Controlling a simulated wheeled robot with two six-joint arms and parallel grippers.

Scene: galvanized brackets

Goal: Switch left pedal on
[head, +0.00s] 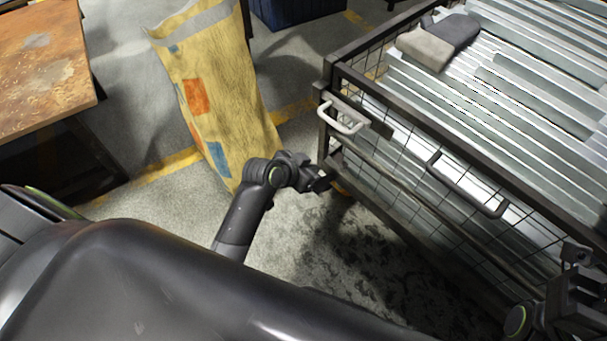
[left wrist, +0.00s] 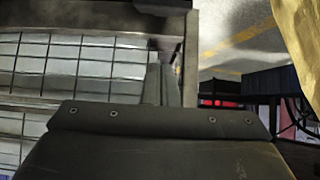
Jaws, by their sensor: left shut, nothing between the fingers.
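A wire-mesh cart (head: 425,190) with a dark frame stands at the right of the head view, loaded with metal brackets (head: 540,70). Low at its near left corner, a small orange-yellow part (head: 341,188) peeks out beside my left gripper. I cannot tell whether it is the left pedal or part of a wheel. My left gripper (head: 322,183) is shut and empty, close to that corner's lower part. Its fingers (left wrist: 163,85) show in the left wrist view in front of the mesh cart (left wrist: 60,65). My right gripper (head: 577,290) is at the lower right, its jaws unclear.
A light handle (head: 342,118) juts from the cart's corner above my left gripper. A tall yellow sack (head: 215,85) stands to the left of it. A rusty-topped table (head: 45,70) is at the far left. Gray floor (head: 330,240) lies open between my body and the cart.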

